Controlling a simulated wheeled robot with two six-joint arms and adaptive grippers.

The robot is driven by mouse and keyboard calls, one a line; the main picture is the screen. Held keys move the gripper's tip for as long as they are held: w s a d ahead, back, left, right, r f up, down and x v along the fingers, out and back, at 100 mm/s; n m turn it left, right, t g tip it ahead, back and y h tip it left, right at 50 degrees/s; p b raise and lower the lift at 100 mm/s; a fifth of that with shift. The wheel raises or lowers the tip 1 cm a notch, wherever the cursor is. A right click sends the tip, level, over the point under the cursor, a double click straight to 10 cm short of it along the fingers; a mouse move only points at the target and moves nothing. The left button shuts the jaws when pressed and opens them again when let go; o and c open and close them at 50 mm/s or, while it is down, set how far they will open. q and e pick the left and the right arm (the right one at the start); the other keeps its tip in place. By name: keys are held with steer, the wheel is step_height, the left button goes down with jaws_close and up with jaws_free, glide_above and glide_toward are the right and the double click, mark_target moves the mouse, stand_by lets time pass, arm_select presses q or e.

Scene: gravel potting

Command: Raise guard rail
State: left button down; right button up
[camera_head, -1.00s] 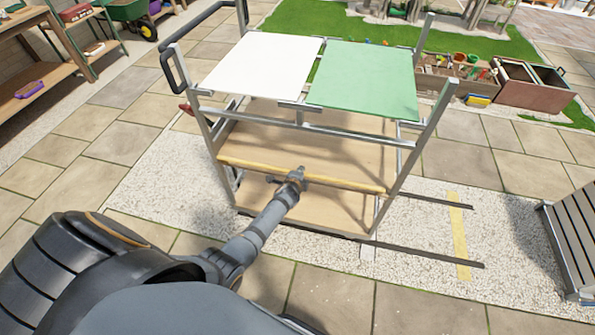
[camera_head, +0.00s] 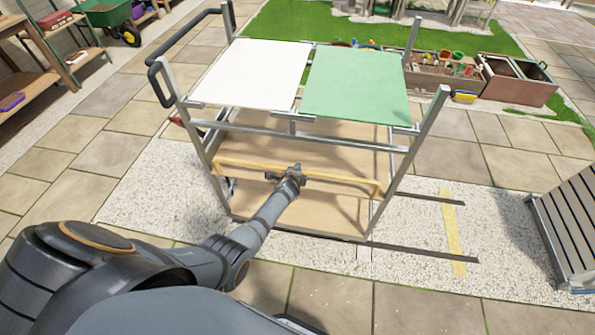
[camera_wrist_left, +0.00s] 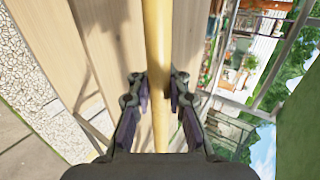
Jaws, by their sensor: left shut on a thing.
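The guard rail is a pale yellow bar (camera_head: 235,163) across the near side of the metal cart (camera_head: 297,131), at about lower-shelf height. Short yellow end pieces run down from the bar at both ends. My left gripper (camera_head: 288,174) is closed around the middle of the bar. In the left wrist view the bar (camera_wrist_left: 156,50) runs lengthwise between the two fingers (camera_wrist_left: 153,88) of my left gripper. My right gripper is not in view.
The cart's top carries a white panel (camera_head: 250,73) and a green panel (camera_head: 355,85). Wooden shelves lie below. A slatted bench (camera_head: 570,220) stands at the right. Dark floor rails (camera_head: 420,252) with a yellow strip (camera_head: 452,235) lie right of the cart. Paving in front is free.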

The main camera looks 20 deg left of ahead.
arm_select(q)
steer(key=shift+w+r, duration=0.3)
steer(key=shift+r, duration=0.15)
steer(key=c, duration=1.3)
jaws_free()
steer(key=shift+s, duration=0.2)
steer(key=shift+s+f, duration=0.1)
steer(key=shift+f, duration=0.1)
steer(key=v, duration=1.2)
steer(key=shift+a, duration=0.1)
